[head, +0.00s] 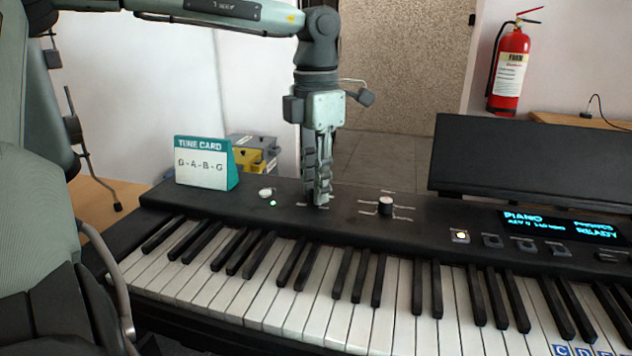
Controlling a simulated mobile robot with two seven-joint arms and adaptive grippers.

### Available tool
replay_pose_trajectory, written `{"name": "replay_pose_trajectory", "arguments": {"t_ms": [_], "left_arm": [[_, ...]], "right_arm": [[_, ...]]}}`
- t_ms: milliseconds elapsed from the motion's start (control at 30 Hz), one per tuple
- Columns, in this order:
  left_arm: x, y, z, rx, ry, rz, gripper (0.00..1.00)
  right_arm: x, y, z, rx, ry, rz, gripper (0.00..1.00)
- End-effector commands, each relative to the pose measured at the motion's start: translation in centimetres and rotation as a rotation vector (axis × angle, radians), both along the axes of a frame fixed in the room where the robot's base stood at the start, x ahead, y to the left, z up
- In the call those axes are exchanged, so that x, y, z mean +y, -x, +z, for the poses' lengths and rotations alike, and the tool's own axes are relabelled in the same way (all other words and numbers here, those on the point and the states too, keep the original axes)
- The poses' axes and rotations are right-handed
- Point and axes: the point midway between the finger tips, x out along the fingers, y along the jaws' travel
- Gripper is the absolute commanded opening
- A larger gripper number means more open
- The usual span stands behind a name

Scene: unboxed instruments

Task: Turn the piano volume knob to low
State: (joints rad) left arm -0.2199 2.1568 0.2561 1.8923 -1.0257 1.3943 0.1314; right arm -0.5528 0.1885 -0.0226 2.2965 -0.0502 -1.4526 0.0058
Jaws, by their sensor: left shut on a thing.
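The black piano (345,222) runs across the lower part of the head view, with its control panel behind the keys. My left gripper (318,198) reaches down from above and points straight at the panel, left of its middle. Its fingers are shut on a knob that they hide almost fully; only pale marks beside the fingertips show. I take this to be the volume knob, but its label and pointer cannot be read. My right gripper is out of view.
A tune card (203,163) stands at the panel's left end, near a small white button (265,192). A lit display (562,227), several buttons and a dark music rest (530,165) are at the right. A fire extinguisher (510,70) hangs behind.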

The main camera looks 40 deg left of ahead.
Motion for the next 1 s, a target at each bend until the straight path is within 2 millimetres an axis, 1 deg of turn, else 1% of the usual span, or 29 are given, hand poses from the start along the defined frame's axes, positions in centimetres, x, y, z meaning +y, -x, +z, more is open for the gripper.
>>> {"name": "replay_pose_trajectory", "arguments": {"t_ms": [67,100,233,267,533,633,767,1000], "left_arm": [[0.0,0.1,0.0,0.002,-0.001,0.000,0.00],[0.0,0.1,0.0,0.002,-0.001,0.001,0.23],[0.0,0.0,0.0,0.002,-0.001,0.001,0.39],[0.0,0.0,0.0,0.002,-0.001,0.001,0.41],[0.0,0.0,0.1,0.000,0.000,0.001,0.41],[0.0,0.0,0.7,-0.002,-0.002,0.001,0.41],[0.0,-0.1,2.8,-0.004,-0.002,0.002,0.41],[0.1,-0.1,8.0,-0.003,-0.003,0.003,0.41]], "right_arm": [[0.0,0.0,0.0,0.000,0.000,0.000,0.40],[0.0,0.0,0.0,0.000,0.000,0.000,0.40],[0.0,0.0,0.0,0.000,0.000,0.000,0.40],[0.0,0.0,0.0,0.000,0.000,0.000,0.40],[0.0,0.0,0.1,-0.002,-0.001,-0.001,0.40],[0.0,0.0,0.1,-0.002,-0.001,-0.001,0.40],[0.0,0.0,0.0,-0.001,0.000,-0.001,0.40],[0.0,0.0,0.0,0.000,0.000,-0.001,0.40]]}}
